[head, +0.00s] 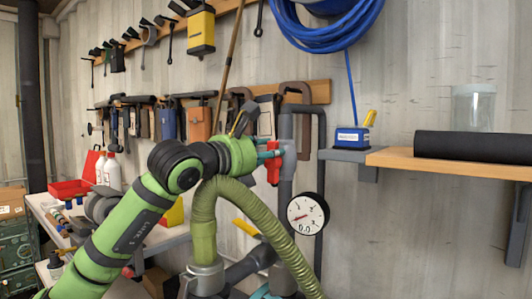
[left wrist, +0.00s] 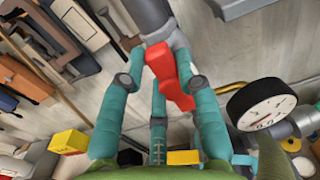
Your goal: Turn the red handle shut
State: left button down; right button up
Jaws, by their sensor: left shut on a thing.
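The red handle (head: 273,165) sits on a valve on the grey vertical pipe (head: 286,135) at the wall. It hangs roughly downward along the pipe in the head view. My left gripper (head: 271,156) reaches it from the left. In the left wrist view the handle (left wrist: 172,78) lies between the teal fingers of the left gripper (left wrist: 166,75), which are shut on it. The grey valve body shows just beyond the fingertips. My right gripper is in neither view.
A round white gauge (head: 307,213) is right of the pipe. A thick green hose (head: 245,205) curves in front, below my gripper. A wooden shelf (head: 450,162) stands at the right. Tools hang along the wall. A bench with bottles (head: 108,170) is at the left.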

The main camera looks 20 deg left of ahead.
pick_arm(q)
jog(key=n+b, duration=0.4)
jog(key=n, duration=0.2)
jog(key=a+f+n+b, duration=0.1)
jog(key=n+b, duration=0.4)
jog(key=n, duration=0.1)
jog(key=f+n+b, duration=0.1)
jog(key=n+b, duration=0.4)
jog(key=shift+w+a+f+n, duration=0.25)
jog(key=shift+a+n, duration=0.05)
jog(key=shift+n, duration=0.1)
jog(key=shift+b, duration=0.3)
jog(key=c, duration=0.9)
grip_release()
jog(key=shift+w+f, duration=0.1)
jog(key=v, duration=1.2)
